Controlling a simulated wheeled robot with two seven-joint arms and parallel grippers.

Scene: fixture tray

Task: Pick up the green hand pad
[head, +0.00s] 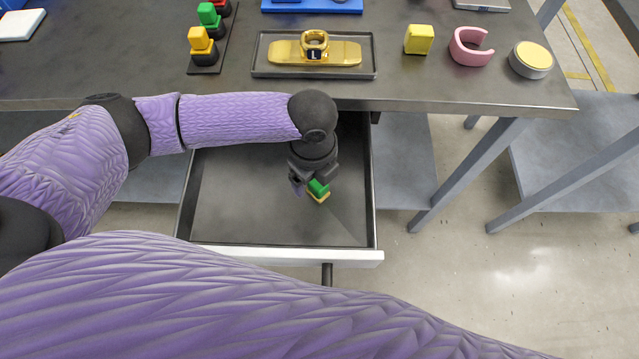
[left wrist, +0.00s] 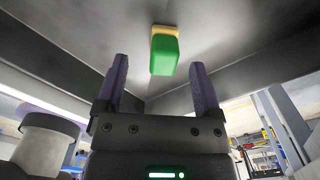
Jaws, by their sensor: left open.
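The green hand pad (head: 319,187) sits on a yellow base (head: 322,197) inside the open drawer, partly hidden by my left gripper in the head view. My left gripper (head: 309,183) reaches down into the drawer, right by the pad. In the left wrist view the green pad (left wrist: 163,56) shows ahead between the two spread fingers, with its yellow base (left wrist: 164,29) behind it. The left gripper (left wrist: 159,66) is open and holds nothing. I cannot tell whether a finger touches the pad. My right gripper is not in view.
The drawer (head: 378,215) is otherwise empty, with walls around my gripper. On the table (head: 390,97) above stand a tray (head: 262,72) with a gold part, a yellow cube (head: 419,39), a pink ring (head: 470,47), a round yellow-topped part (head: 531,60) and a rack of coloured pads (head: 205,69).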

